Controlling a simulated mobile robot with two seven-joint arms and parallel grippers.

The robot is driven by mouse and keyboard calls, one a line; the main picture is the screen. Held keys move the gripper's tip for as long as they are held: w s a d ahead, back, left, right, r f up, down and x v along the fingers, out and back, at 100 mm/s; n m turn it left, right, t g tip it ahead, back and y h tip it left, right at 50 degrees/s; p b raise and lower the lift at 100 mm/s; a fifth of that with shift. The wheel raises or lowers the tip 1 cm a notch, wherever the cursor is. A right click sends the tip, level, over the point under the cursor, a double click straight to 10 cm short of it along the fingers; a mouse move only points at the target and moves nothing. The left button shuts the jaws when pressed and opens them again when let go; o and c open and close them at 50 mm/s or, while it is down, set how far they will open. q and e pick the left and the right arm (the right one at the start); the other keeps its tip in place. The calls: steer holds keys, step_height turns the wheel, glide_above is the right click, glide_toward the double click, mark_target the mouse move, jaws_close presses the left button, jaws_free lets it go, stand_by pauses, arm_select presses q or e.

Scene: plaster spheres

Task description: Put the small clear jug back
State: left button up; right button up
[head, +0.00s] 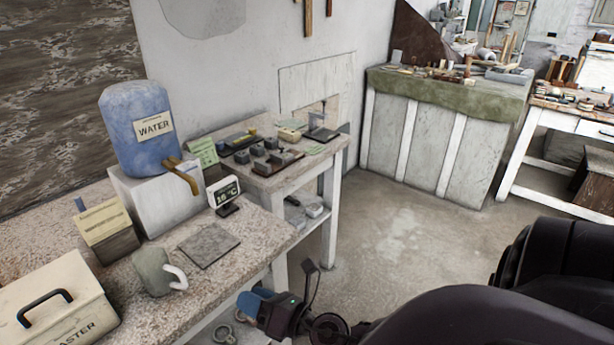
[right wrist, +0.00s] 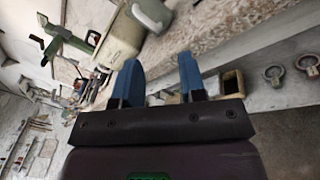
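A small grey-green jug (head: 152,272) with a pale curved handle stands on the speckled table (head: 262,236) in the head view, between the plaster box and a square grey mat (head: 209,245). It looks cloudy, and I cannot tell whether it is clear. My right gripper (head: 252,302) is beside the table's front edge, lower than the top and to the right of the jug, apart from it. In the right wrist view its blue fingers (right wrist: 160,84) are spread with nothing held between them. A pale curved handle shows beyond them. My left gripper is not in view.
A blue water container (head: 137,130) with a wooden tap sits on a white block (head: 153,200). A small display (head: 224,193) stands behind the mat. The plaster box (head: 58,300) is at the near left. Metal rings (right wrist: 272,75) lie below the tabletop. The floor at right is open.

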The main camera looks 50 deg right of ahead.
steer(key=s+f+m+g+h, duration=0.1)
steer(key=s+f+m, duration=0.3)
steer(key=m, duration=0.6)
steer(key=s+d+f+m+g+h, duration=0.1)
steer(key=s+f+m+g+h, duration=0.1)
steer(key=f+m, duration=0.4)
steer(key=s+f+m+g+h, duration=0.2)
steer(key=s+m, duration=0.5)
steer(key=m, duration=0.7)
step_height(320, 180, down, 3)
steer(key=shift+d+r+g, duration=0.1)
steer(key=shift+d+g, duration=0.25)
steer(key=shift+g, duration=0.35)
